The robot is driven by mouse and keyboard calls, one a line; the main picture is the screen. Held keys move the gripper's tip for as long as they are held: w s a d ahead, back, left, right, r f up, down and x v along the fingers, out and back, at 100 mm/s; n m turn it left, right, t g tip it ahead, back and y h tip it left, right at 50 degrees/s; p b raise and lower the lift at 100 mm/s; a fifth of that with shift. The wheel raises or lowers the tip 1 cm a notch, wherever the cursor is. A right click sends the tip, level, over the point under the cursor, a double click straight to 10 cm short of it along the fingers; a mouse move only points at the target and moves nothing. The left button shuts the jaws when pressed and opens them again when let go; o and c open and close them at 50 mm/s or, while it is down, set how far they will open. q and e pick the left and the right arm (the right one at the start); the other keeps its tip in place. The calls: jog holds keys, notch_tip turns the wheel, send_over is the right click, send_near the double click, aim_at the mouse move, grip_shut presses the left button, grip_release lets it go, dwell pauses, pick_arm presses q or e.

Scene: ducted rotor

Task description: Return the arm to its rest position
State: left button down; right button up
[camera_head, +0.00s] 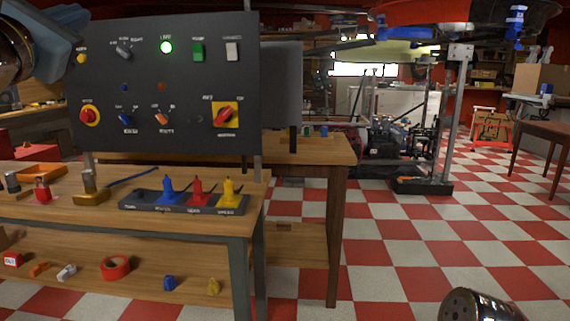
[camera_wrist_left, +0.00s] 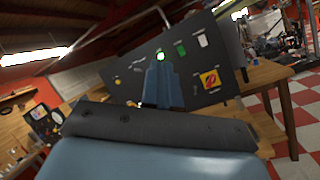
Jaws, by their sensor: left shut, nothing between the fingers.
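My left gripper (camera_head: 55,45) is at the upper left of the head view, in front of the left edge of the black control panel (camera_head: 160,75). In the left wrist view its blue-grey fingers (camera_wrist_left: 160,85) are together and hold nothing, with the panel behind them. I cannot tell the exact gap to the panel. A green lamp (camera_head: 166,47) on the panel is lit. My right gripper is out of view; a rounded metal part of mine (camera_head: 480,306) shows at the lower right.
A wooden workbench (camera_head: 55,207) stands below the panel. It bears a dark tray (camera_head: 140,205) with blue, red and yellow pieces. Loose small items lie on the lower shelf (camera_head: 130,255). Checkered floor (camera_head: 420,255) is open to the right of the bench.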

pick_arm(q)
jog(key=w+a+f+m+g, duration=0.2)
jog(key=w+f, duration=0.6)
jog(key=f, duration=0.4)
jog(key=w+a+f+m+g, duration=0.1)
jog(key=w+f+m+g, duration=0.15)
jog(key=w+f, duration=0.75)
jog(key=w+d+f+m+g+h, duration=0.1)
jog(key=d+f+m+g, duration=0.2)
jog(key=f, duration=1.4)
jog(key=w+d+f+m+g+h, duration=0.1)
jog(key=d+f+m+g, duration=0.25)
jog(key=f, duration=1.25)
jog(key=s+d+f+m+g+h, duration=0.1)
jog(key=s+d+f+m+g, duration=0.25)
jog(key=f, duration=0.75)
jog(key=s+d+f+m+g, duration=0.1)
jog(key=s+d+f+m, duration=0.25)
jog(key=s+f, duration=0.55)
jog(key=s+d+f+m+g, duration=0.3)
jog(key=s+f+m, duration=0.1)
jog(key=s+f, duration=0.4)
jog(key=s+d+f+m+g+h, duration=0.1)
jog(key=s+d+f+m+g, duration=0.2)
jog(key=s+f, duration=0.5)
jog(key=s+d+m, duration=0.1)
jog(key=s, duration=0.3)
jog(key=shift+s+f, duration=0.15)
jog(key=shift+f, duration=0.15)
